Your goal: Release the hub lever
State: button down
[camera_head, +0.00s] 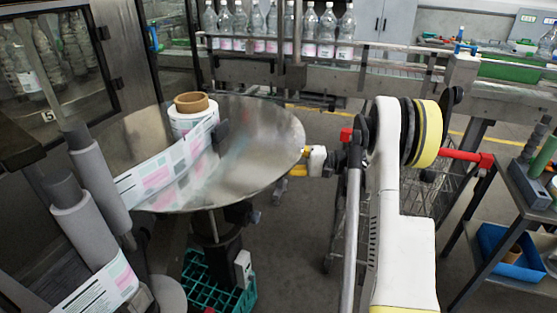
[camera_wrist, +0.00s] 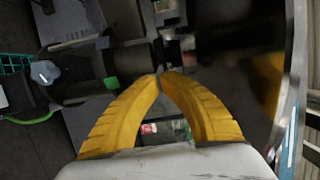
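The reel dish (camera_head: 262,165) is a wide, shiny metal disc on a post. A label roll (camera_head: 187,122) with a brown cardboard core lies on it, its printed web running down to the left. A small dark piece (camera_head: 222,133) stands beside the roll; I cannot tell whether it is the hub lever. My gripper (camera_head: 297,170) is at the dish's right rim. In the wrist view, the yellow fingers of my gripper (camera_wrist: 160,72) converge with their tips together, nothing clearly between them. Dark machine parts (camera_wrist: 125,62) and a pale metal block (camera_wrist: 170,12) lie beyond the tips.
Grey rollers (camera_head: 85,220) and a glazed cabinet (camera_head: 60,60) stand at the left. A green crate (camera_head: 240,300) is below the dish. A conveyor with bottles (camera_head: 325,35) crosses the back. A shelf with a blue bin (camera_head: 510,255) is at the right.

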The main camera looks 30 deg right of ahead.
jog(key=shift+s+a, duration=0.15)
jog(key=shift+s+a+m+t+h+b, duration=0.3)
jog(key=shift+s+a+m+t+h, duration=0.5)
jog(key=shift+s+a+t, duration=0.3)
jog(key=shift+d, duration=0.15)
